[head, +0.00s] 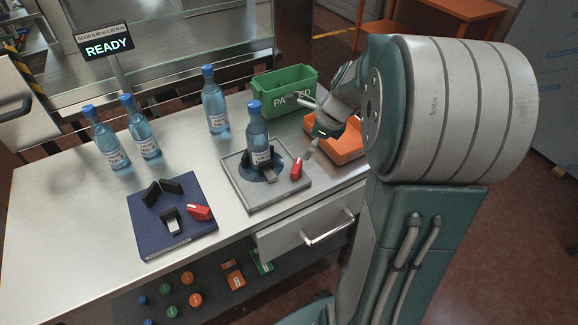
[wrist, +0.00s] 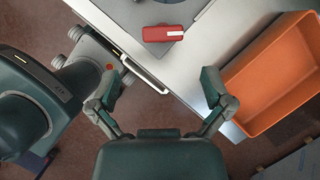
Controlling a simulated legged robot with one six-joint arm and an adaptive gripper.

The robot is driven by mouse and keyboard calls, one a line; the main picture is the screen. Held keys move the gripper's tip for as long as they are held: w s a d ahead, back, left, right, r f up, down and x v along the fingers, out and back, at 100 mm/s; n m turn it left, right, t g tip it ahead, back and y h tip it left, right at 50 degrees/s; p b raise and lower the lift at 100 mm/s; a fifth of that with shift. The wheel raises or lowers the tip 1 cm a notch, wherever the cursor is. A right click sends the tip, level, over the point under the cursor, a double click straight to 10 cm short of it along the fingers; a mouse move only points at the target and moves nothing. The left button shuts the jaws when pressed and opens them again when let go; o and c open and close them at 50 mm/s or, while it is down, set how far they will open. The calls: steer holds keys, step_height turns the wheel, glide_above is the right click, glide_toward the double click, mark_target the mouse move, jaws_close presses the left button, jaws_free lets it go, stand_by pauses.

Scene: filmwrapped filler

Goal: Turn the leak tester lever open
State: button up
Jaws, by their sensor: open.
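A grey square fixture (head: 281,195) stands on the steel bench, with a capped blue bottle (head: 257,130) upright in its middle. Its red lever (head: 297,168) is at the right side of the plate. In the wrist view the red lever (wrist: 163,33) lies roughly crosswise at the top, on the grey plate (wrist: 130,12); the bottle is out of that view. My gripper (head: 308,124) is open and empty, above and to the right of the lever. In the wrist view its fingers (wrist: 160,82) are spread wide, apart from the lever.
A blue fixture (head: 180,242) with black jaws and another red lever (head: 199,212) stands left. Several bottles (head: 214,105) stand behind. A green bin (head: 285,82) and an orange bin (wrist: 238,112) are close to my gripper. A drawer handle (head: 330,235) juts out in front.

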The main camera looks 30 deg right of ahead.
mark_target(297, 165)
steer(key=x, duration=0.8)
steer(key=shift+w+d+f, duration=0.15)
steer(key=shift+d+f, duration=0.15)
steer(key=shift+f, duration=0.15)
steer(key=shift+w+a+f, duration=0.15)
steer(key=shift+a+f, duration=0.25)
steer(key=shift+f, duration=0.1)
steer(key=shift+d, duration=0.15)
steer(key=c, duration=0.9)
